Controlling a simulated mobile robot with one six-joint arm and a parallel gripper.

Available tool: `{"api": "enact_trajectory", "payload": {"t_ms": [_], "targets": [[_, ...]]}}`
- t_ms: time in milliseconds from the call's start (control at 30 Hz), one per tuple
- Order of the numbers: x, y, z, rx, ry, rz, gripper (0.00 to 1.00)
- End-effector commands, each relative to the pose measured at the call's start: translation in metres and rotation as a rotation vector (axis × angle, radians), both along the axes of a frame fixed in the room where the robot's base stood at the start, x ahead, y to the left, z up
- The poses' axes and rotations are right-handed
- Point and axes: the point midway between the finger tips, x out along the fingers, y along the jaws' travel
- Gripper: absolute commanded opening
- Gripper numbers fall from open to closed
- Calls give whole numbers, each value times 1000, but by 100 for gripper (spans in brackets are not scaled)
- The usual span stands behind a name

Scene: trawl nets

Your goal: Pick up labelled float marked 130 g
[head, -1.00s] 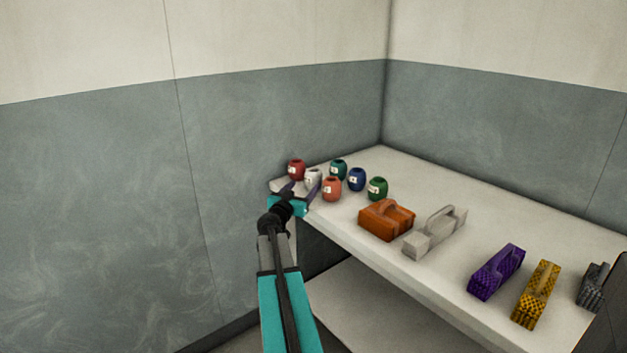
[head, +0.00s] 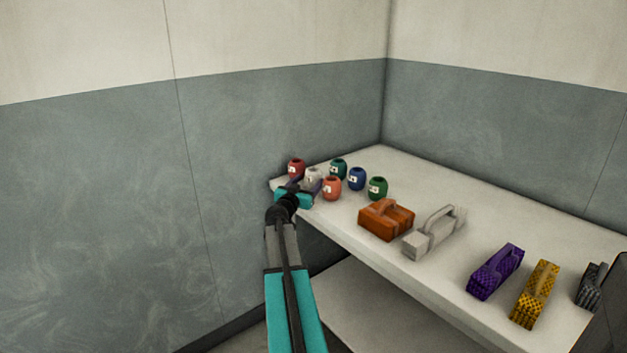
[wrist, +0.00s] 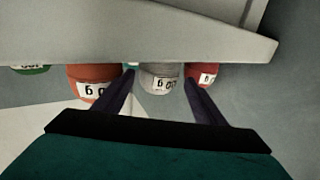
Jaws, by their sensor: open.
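Several small jar-shaped floats with white labels stand at the left end of the shelf: red (head: 296,168), white (head: 313,175), orange (head: 331,188), teal (head: 338,168), blue (head: 357,179) and green (head: 378,188). The head view labels are too small to read. My gripper (head: 306,184) is open at the shelf's front edge, directly before the white float. In the wrist view the fingers (wrist: 159,80) point at the white float (wrist: 161,70), which shows between them; contact is not clear. The wrist view labels appear upside down and cut off, so I cannot tell which reads 130 g.
The orange float (wrist: 92,74) and red float (wrist: 203,70) flank the fingers closely. On the shelf (head: 440,285) to the right stand an orange handled block (head: 386,222), a grey one (head: 432,238), a purple one (head: 496,272) and a yellow one (head: 536,296). The wall is close on the left.

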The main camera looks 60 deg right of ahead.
Motion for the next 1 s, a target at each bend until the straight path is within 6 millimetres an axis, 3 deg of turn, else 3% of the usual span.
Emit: {"api": "enact_trajectory", "payload": {"t_ms": [500,1000], "targets": [[7,-45,2,0,1,0,64],[7,-49,2,0,0,0,64]]}}
